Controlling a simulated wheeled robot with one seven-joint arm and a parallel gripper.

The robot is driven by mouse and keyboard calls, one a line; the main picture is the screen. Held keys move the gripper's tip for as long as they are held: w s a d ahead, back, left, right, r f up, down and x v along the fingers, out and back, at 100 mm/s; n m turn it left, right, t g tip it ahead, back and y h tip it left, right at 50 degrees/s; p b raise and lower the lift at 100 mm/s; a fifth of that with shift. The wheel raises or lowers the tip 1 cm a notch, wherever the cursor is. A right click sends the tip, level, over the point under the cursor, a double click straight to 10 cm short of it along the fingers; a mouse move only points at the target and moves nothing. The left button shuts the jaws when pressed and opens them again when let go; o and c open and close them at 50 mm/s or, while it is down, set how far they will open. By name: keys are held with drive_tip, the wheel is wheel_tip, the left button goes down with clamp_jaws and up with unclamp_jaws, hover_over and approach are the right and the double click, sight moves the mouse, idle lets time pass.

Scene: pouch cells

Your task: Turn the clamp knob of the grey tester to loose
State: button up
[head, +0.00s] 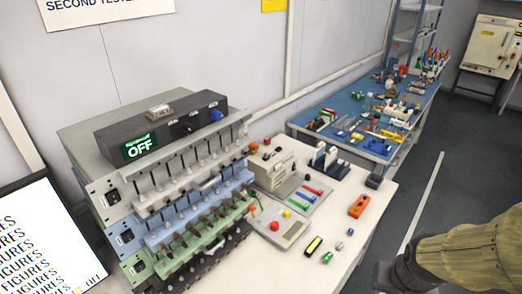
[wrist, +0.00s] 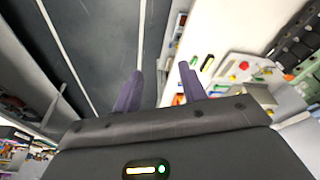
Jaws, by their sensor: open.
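The light grey tester (head: 172,182) is the top row of a stepped stack in the head view, with a black switch at its left end and several upright pins along it. A small orange-brown knob (head: 253,148) shows at its right end; I cannot tell from here whether it is the clamp knob or how it is set. My gripper shows in the wrist view (wrist: 160,88), its two purple fingers apart with nothing between them. It is clear of the testers, which show only at that view's upper right. In the head view my arm is at the lower right, away from the stack.
Blue (head: 190,212) and green (head: 190,240) testers sit below the grey one. A black box (head: 160,128) reading OFF stands above. A control panel with a red button (head: 274,226), an orange object (head: 359,206) and small cells share the white table. Floor (head: 450,170) is open at right.

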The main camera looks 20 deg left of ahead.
sight(257, 148)
drive_tip(key=w+a+r+n+t+y, duration=0.1)
drive_tip(key=w+a+n+t+y, duration=0.2)
drive_tip(key=w, duration=0.7)
drive_tip(key=w+a+r+n+t+y, duration=0.1)
drive_tip(key=w+a+r+n+t, duration=0.15)
drive_tip(key=w+a, duration=0.55)
drive_tip(key=w+a+r+n+y, duration=0.2)
drive_tip(key=a+r+n+y, duration=0.1)
drive_tip(key=a+y, duration=0.3)
drive_tip(key=w+a+r+n+g+y, duration=0.1)
drive_tip(key=a+r+n+y, duration=0.2)
drive_tip(key=a+y, duration=0.2)
drive_tip(key=shift+w+a+y+p, duration=0.35)
drive_tip(key=shift+y+p, duration=0.05)
drive_tip(key=shift+y, duration=0.4)
drive_tip(key=shift+g, duration=0.25)
drive_tip(key=p+x, duration=0.5)
drive_tip(key=x, duration=1.2)
drive_tip(key=shift+w+a, duration=0.2)
drive_tip(key=shift+c, duration=0.4)
